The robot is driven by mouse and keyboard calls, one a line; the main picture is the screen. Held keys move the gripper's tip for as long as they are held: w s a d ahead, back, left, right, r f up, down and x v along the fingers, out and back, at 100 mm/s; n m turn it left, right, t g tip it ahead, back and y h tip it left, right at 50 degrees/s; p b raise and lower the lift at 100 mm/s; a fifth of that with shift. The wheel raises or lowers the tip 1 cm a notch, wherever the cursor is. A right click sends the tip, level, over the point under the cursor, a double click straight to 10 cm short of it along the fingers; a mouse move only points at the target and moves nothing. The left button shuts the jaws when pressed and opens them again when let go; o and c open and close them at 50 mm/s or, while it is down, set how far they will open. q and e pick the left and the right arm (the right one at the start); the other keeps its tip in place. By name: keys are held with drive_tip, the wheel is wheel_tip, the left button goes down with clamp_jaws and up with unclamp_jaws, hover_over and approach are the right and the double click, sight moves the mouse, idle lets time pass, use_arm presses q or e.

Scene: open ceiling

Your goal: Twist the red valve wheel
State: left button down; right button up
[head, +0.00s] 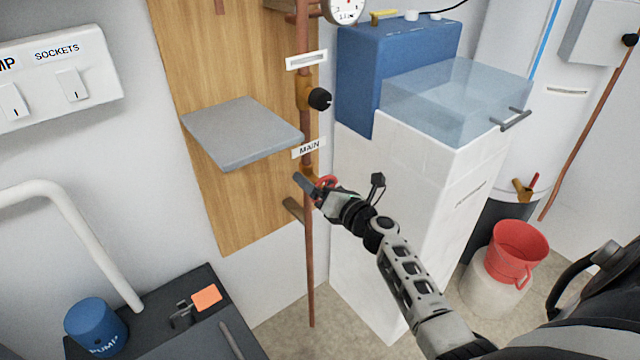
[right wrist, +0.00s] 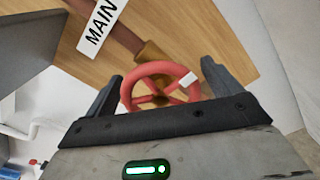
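The red valve wheel (head: 328,181) sits on the copper pipe just below the MAIN label (head: 309,148) in the head view, partly hidden by my right gripper (head: 312,190). In the right wrist view the wheel (right wrist: 150,67) shows nearly face-on, with a white mark on its upper right rim. My right gripper's fingers (right wrist: 161,72) stand apart, one on each side of the wheel. A narrow gap seems to show beside the rim, but I cannot tell whether either finger touches it. My left gripper is not in view.
A grey shelf (head: 240,132) juts out above and left of the wheel. A white cabinet (head: 400,190) with a blue box (head: 375,65) stands close on the right. A black knob (head: 320,98) sits higher on the pipe. A red bucket (head: 517,250) stands at the right.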

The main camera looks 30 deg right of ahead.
drive_tip(key=shift+s, duration=0.2)
drive_tip(key=s+d, duration=0.1)
drive_tip(key=s, duration=1.4)
drive_tip(key=shift+s+p, duration=0.25)
drive_tip(key=shift+p, duration=0.1)
drive_tip(key=shift+d, duration=0.1)
